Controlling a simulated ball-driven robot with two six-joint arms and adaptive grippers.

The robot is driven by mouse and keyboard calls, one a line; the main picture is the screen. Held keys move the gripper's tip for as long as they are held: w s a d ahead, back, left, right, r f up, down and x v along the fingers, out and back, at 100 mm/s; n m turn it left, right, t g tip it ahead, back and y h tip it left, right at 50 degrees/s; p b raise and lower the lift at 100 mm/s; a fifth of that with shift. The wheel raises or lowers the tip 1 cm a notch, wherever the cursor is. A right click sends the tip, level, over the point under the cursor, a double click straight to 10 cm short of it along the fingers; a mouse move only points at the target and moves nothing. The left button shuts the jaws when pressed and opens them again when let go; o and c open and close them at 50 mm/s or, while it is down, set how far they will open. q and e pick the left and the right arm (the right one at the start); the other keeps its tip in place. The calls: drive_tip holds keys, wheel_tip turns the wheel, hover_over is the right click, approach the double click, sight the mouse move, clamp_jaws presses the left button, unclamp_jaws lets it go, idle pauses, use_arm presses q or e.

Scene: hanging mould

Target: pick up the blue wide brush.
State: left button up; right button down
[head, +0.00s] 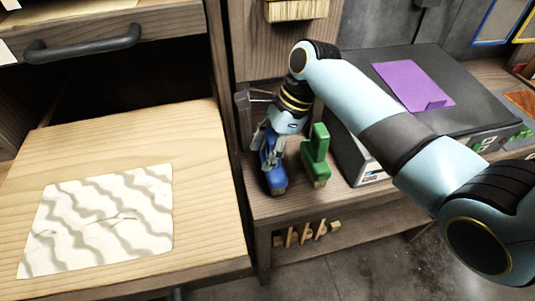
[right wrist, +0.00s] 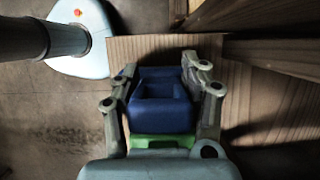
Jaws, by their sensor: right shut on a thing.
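The blue wide brush (head: 273,172) stands upright on the wooden shelf, left of the green brush (head: 316,154). My right gripper (head: 269,147) comes down on it from above and is shut on it. In the right wrist view the blue brush (right wrist: 160,106) sits between the two fingers of the gripper (right wrist: 160,72), and part of the green brush (right wrist: 163,141) shows beside it. I cannot tell whether the blue brush's base is off the shelf. My left gripper is not in view.
A dark grey box (head: 350,150) with a purple sheet (head: 413,85) on top stands right of the brushes. An open wooden drawer (head: 205,200) with a wavy-patterned sheet (head: 100,220) lies at the left. A row of small wooden pieces (head: 305,234) is below the shelf (head: 262,207).

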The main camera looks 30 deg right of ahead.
drive_tip(key=shift+s+a+r, duration=0.1)
drive_tip(key=shift+s+r, duration=0.2)
drive_tip(key=shift+r, duration=0.35)
drive_tip(key=shift+s+a+r, duration=0.1)
drive_tip(key=shift+s+r, duration=0.15)
drive_tip(key=shift+r, duration=0.35)
drive_tip(key=s+a, duration=0.4)
drive_tip(key=s, duration=1.2)
drive_tip(key=shift+s+b, duration=0.2)
drive_tip(key=shift+b, duration=0.1)
drive_tip(key=shift+a, duration=0.1)
